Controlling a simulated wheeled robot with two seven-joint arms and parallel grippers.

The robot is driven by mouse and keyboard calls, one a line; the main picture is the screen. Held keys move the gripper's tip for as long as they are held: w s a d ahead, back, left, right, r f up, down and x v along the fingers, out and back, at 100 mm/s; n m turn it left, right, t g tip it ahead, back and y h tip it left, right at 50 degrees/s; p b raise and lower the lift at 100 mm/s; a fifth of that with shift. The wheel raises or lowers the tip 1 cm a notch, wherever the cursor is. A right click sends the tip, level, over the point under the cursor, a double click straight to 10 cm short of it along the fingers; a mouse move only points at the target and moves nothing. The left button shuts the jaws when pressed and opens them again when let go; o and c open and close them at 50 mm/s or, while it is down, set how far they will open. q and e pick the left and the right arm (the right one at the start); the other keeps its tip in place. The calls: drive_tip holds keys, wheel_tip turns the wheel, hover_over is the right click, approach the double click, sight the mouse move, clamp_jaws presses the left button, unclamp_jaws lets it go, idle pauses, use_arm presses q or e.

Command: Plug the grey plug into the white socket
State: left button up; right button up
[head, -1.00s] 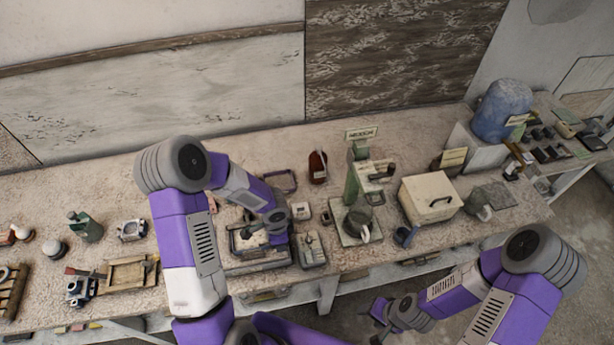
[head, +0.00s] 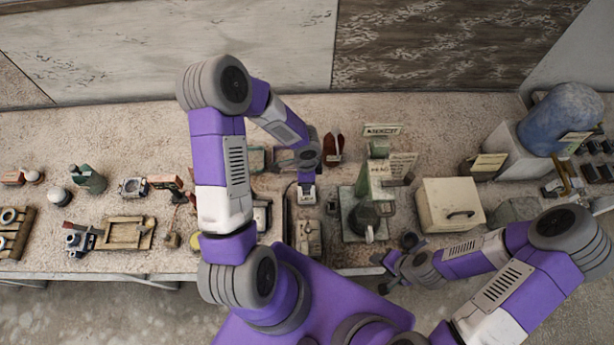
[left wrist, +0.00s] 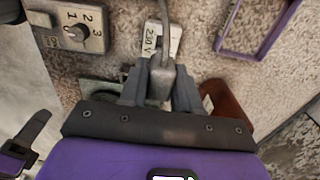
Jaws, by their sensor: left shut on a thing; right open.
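The white socket (head: 306,197) sits on the bench below my left gripper (head: 306,182) in the head view. In the left wrist view the socket (left wrist: 152,38), marked 230 V, lies just beyond the fingertips. My left gripper (left wrist: 161,84) is shut on the grey plug (left wrist: 160,82), whose grey cable runs up across the socket. The plug is over the socket's near edge in that view; whether its pins touch or enter it is hidden. My right gripper (head: 384,272) is open and empty at the bench's front edge.
A grey box with a numbered dial (left wrist: 75,30) stands beside the socket. A red-brown object (head: 333,148) is behind it. A green machine (head: 365,205) and a cream box (head: 450,204) stand to the right. A purple frame (left wrist: 258,35) lies close by.

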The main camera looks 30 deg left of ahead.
use_arm(q)
drive_tip(key=shift+w+f+b, duration=0.1)
drive_tip(key=shift+f+b, duration=0.35)
wheel_tip(320, 180, down, 4)
drive_tip(key=b, duration=0.4)
drive_tip(key=shift+b, duration=0.5)
idle(1.4)
drive_tip(key=shift+s+d+f+b, duration=0.15)
drive_tip(key=shift+s+f+b, duration=0.1)
drive_tip(key=shift+f+b, duration=0.4)
drive_tip(key=shift+s+d+f+b, duration=0.1)
drive_tip(key=shift+s+f+b, duration=0.25)
drive_tip(key=shift+b, duration=0.4)
drive_tip(key=shift+w+r, duration=0.15)
drive_tip(key=shift+r, duration=0.1)
drive_tip(key=shift+w+a+p, duration=0.15)
drive_tip(key=shift+p, duration=0.2)
